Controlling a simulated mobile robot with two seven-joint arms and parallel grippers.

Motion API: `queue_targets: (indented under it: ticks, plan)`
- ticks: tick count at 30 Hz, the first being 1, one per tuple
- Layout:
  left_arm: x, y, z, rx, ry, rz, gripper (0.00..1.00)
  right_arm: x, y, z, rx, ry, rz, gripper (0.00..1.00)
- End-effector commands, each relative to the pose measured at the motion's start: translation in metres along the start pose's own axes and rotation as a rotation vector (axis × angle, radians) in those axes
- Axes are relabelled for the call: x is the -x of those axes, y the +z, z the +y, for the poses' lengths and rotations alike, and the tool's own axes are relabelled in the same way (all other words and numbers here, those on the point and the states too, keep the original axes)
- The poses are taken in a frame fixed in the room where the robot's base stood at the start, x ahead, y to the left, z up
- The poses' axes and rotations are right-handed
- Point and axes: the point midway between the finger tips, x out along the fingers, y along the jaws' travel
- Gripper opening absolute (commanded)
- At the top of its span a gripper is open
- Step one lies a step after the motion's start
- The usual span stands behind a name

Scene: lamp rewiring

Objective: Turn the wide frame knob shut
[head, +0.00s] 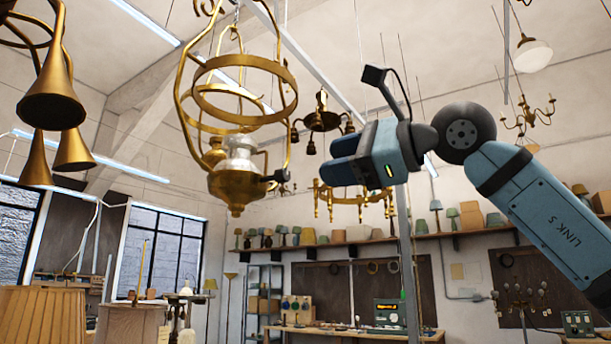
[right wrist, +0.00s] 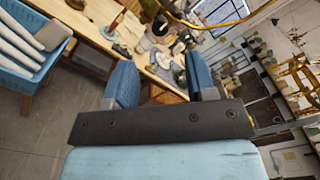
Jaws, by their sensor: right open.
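A hanging brass lamp with a wide ring frame (head: 183,100) is left of centre in the head view. A dark knob (head: 281,175) sticks out to the right from the brass font (head: 236,187) at its bottom. My right gripper (head: 331,160) is to the right of the knob in the head view, its fingers pointing left, apart and empty. In the right wrist view the two blue fingers of my gripper (right wrist: 161,72) stand apart with nothing between them. A brass hoop (right wrist: 215,24) passes at the top there; I cannot tell the knob in that view. My left gripper is not in view.
Brass horn shades (head: 55,95) hang at the far left. A brass chandelier (head: 355,197) shows behind the gripper. Open air separates gripper and lamp.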

Motion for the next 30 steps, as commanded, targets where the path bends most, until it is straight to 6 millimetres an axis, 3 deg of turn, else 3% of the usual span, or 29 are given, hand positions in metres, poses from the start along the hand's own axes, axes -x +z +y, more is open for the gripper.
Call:
queue_targets:
  ticks: [3,9,26,30]
  plan:
    - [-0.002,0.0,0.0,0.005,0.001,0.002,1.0,0.019,-0.001,0.001,0.001,-0.001,0.0,0.51]
    - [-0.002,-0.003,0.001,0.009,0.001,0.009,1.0,0.033,0.0,0.001,0.0,0.001,0.001,0.51]
    - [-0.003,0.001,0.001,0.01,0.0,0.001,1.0,0.034,0.0,0.0,-0.001,0.001,0.0,0.51]
    - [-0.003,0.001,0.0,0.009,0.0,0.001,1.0,0.025,-0.011,0.011,-0.047,0.029,-0.025,0.51]
